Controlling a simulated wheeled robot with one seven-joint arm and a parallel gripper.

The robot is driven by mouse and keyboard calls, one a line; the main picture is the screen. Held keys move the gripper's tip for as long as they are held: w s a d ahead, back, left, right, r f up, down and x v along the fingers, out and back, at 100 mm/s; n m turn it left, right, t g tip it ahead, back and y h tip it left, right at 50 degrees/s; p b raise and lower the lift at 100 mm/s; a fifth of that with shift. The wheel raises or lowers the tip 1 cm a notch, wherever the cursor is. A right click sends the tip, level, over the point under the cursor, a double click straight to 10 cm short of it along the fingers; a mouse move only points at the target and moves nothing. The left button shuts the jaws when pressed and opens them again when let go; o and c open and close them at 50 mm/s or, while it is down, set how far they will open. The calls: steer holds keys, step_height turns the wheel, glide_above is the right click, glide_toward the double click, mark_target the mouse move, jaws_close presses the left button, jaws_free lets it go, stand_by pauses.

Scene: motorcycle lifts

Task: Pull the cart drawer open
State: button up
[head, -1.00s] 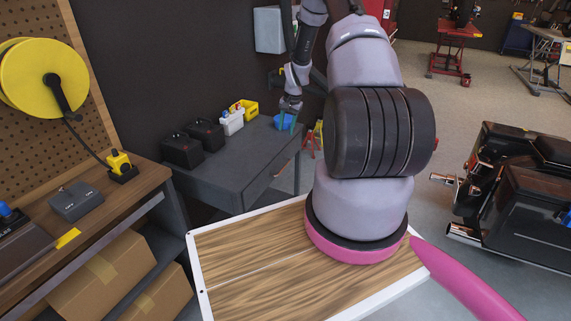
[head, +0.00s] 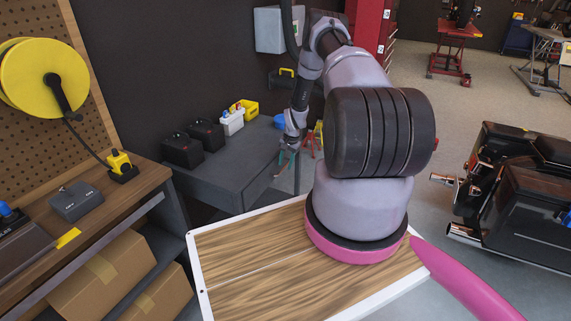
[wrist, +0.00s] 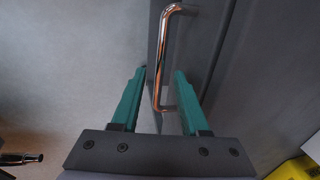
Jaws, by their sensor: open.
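The grey cart (head: 222,178) stands against the dark wall in the head view. In the wrist view its dark grey drawer front (wrist: 206,40) fills the upper right, with a shiny metal bar handle (wrist: 165,50) on it. My gripper (wrist: 158,75) is open. Its two green fingers stand on either side of the handle's lower part, and I see no clear contact. In the head view my gripper (head: 287,158) is at the cart's front side, below the top edge. The handle cannot be made out there, and how far the drawer is out cannot be told.
On the cart top are black boxes (head: 183,150), a white bottle carrier (head: 231,122) and a yellow bin (head: 246,107). A wooden workbench (head: 130,203) is at left. Motorcycle parts (head: 525,190) stand at right. Open floor (head: 430,110) lies behind my arm.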

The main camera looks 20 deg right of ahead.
steer(key=shift+f, duration=0.2)
jaws_close()
stand_by(1.4)
